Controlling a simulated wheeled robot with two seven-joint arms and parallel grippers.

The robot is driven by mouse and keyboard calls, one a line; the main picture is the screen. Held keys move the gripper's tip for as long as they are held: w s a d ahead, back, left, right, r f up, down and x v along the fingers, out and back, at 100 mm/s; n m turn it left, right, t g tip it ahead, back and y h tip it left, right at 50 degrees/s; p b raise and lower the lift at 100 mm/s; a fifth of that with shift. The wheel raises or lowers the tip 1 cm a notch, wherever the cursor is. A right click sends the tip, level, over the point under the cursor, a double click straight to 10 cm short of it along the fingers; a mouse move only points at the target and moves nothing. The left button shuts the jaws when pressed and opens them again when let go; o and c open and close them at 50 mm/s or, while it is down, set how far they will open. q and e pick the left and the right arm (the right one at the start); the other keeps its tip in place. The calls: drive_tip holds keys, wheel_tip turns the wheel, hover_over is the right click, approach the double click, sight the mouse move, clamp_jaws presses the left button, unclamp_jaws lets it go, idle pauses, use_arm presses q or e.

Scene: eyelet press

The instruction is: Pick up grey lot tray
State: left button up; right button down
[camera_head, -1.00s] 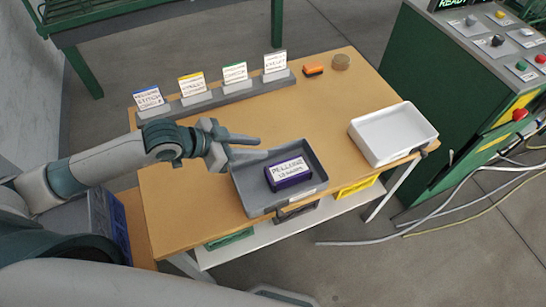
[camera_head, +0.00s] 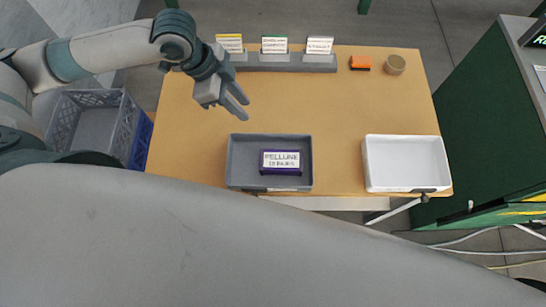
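The grey lot tray (camera_head: 241,155) lies on the front part of the wooden table. A dark purple box with a white label (camera_head: 281,162) sits inside it. My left gripper (camera_head: 240,104) is above the table, behind and slightly left of the tray, apart from it. Its two fingers are spread with nothing between them. My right gripper is not in view. A large pale arm part of mine fills the bottom of the view, below the tray's front edge.
A white tray (camera_head: 401,163) stands at the table's front right. Label cards in a grey holder (camera_head: 285,63), an orange object (camera_head: 361,62) and a round tan object (camera_head: 395,65) stand at the back. A blue-grey crate (camera_head: 99,128) is left. The table's middle (camera_head: 325,105) is clear.

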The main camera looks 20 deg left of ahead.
use_arm(q)
drive_tip(key=shift+s+a, duration=0.1)
drive_tip(key=shift+a, duration=0.1)
drive_tip(key=p, duration=0.3)
hover_over(271, 134)
drive_tip(key=a, duration=0.3)
wheel_tip(271, 134, down, 10)
drive_tip(key=shift+s+d+f, duration=0.2)
drive_tip(key=shift+s+f, duration=0.2)
drive_tip(key=shift+f, duration=0.25)
drive_tip(key=shift+p, duration=0.4)
drive_tip(key=shift+w+d+f+p, duration=0.2)
drive_tip(key=shift+d+f+p, duration=0.25)
drive_tip(key=shift+f+p, duration=0.1)
drive_tip(key=p+x, duration=0.1)
drive_tip(key=x, duration=0.2)
drive_tip(key=shift+r, duration=0.1)
drive_tip(key=shift+w+d+f, duration=0.1)
drive_tip(key=shift+d+f, duration=0.1)
drive_tip(key=shift+f, duration=0.25)
